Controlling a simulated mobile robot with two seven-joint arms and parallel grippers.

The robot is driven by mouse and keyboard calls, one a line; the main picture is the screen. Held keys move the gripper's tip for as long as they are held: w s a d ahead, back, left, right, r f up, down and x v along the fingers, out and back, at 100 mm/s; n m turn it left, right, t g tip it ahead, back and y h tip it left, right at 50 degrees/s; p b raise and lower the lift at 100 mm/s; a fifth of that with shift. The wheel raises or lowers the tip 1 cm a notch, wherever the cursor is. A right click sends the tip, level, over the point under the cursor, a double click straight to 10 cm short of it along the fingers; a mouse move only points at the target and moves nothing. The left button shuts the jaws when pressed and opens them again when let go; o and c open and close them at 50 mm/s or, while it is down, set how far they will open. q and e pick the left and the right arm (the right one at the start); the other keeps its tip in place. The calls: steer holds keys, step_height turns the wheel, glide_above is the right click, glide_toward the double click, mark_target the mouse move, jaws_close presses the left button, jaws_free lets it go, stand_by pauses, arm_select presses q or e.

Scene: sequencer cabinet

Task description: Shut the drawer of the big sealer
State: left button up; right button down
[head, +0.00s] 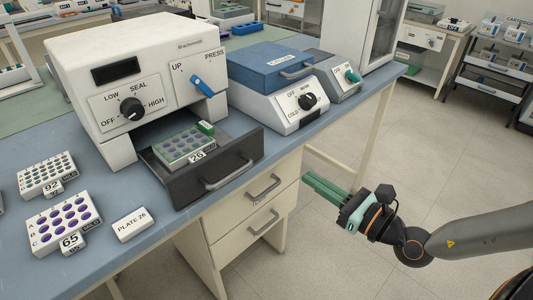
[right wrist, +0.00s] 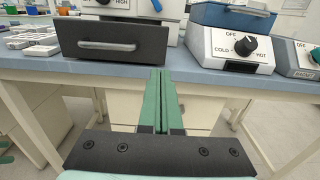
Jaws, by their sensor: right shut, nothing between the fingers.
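The big white sealer (head: 135,65) stands on the blue bench with its black knob and blue lever facing me. Its dark drawer (head: 238,154) is pulled out toward the bench's front edge, with a metal handle (head: 228,177) on its face. A plate labelled 26 (head: 184,147) lies in the drawer. The drawer front also fills the upper left of the right wrist view (right wrist: 112,53). My right gripper (head: 308,182) is shut and empty, off the bench's front edge, right of and lower than the drawer. Its green fingers (right wrist: 160,75) touch each other.
A blue-lidded heater (head: 275,65) stands right of the sealer. Plates 92 (head: 46,174) and 65 (head: 65,222) and a PLATE 26 card (head: 132,223) lie on the left of the bench. Bench cabinet drawers (head: 262,205) are below the top.

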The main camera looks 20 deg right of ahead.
glide_toward(259, 145)
steer(key=p+x, duration=0.2)
steer(key=x, duration=0.3)
steer(key=shift+w, duration=0.15)
steer(key=shift+w+a, duration=0.2)
steer(key=shift+w, duration=0.4)
arm_select(q)
steer(key=shift+s+a+r, duration=0.25)
steer(key=shift+a+r, duration=0.15)
steer(key=shift+a, duration=0.25)
arm_select(e)
steer(key=shift+w+f, duration=0.1)
steer(key=shift+w, duration=0.05)
